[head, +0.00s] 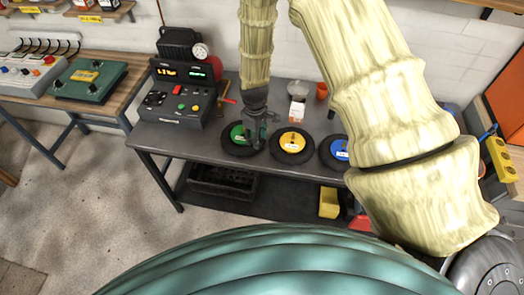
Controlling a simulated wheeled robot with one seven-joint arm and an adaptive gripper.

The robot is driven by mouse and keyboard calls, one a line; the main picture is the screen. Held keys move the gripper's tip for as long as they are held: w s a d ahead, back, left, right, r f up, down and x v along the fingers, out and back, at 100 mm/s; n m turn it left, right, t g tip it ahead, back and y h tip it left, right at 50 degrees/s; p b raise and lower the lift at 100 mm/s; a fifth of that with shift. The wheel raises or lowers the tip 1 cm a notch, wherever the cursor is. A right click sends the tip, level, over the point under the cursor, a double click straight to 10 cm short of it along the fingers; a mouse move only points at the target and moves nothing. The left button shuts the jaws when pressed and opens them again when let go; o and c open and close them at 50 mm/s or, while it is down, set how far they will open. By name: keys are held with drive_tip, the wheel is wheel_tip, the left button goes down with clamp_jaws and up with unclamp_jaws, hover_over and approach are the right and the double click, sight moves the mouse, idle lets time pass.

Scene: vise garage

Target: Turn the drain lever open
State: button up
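My gripper (254,137) hangs at the end of my pale arm, pointing down over the green-centred disc (237,136) on the dark workbench (180,140). It covers part of that disc; I cannot tell whether it touches it. The fingers are small and dark, and their opening is unclear. No part is plainly recognisable as the drain lever. A thin red and yellow stick-like part (226,91) stands beside the dark control box (182,95), left of my gripper; I cannot tell what it is. My arm hides the right part of the bench.
A yellow-centred disc (293,142) and a blue-centred disc (336,151) lie to the right. A wooden bench (124,80) with a green case (90,80) is at left. Floor is clear in front left.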

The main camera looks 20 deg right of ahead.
drive_tip(key=shift+m, duration=0.4)
drive_tip(key=shift+s+f, duration=0.75)
drive_tip(key=shift+s, duration=0.3)
drive_tip(key=shift+s+f, duration=0.75)
drive_tip(key=shift+s, duration=0.3)
